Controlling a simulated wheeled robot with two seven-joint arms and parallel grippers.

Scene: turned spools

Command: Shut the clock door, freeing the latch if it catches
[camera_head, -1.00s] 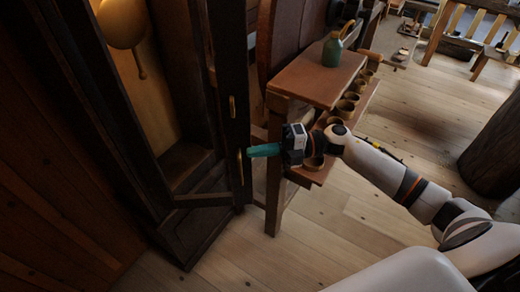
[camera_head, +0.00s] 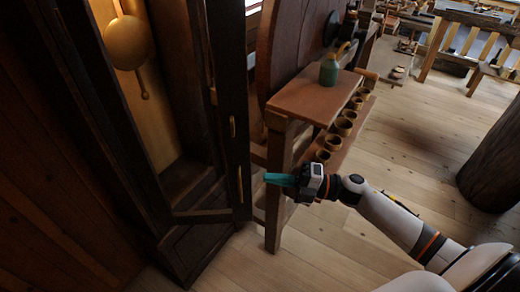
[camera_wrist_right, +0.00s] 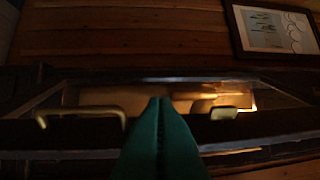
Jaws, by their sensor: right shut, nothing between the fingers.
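The tall dark clock case (camera_head: 188,245) stands at the left with its door (camera_head: 243,150) open; a gap shows the lit inside and the round brass pendulum (camera_head: 128,43). A long brass handle (camera_head: 240,184) and a smaller brass piece (camera_head: 232,127) sit on the door; I cannot tell which is the latch. In the right wrist view two brass pieces show, one left (camera_wrist_right: 80,112) and one right (camera_wrist_right: 224,113) of the fingers. My right gripper (camera_head: 268,178) has teal fingers shut and empty, just right of the long handle, apparently apart from it. My left gripper is out of view.
Open plank floor (camera_head: 420,130) lies farther right. A framed picture (camera_wrist_right: 275,27) hangs on the wall.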

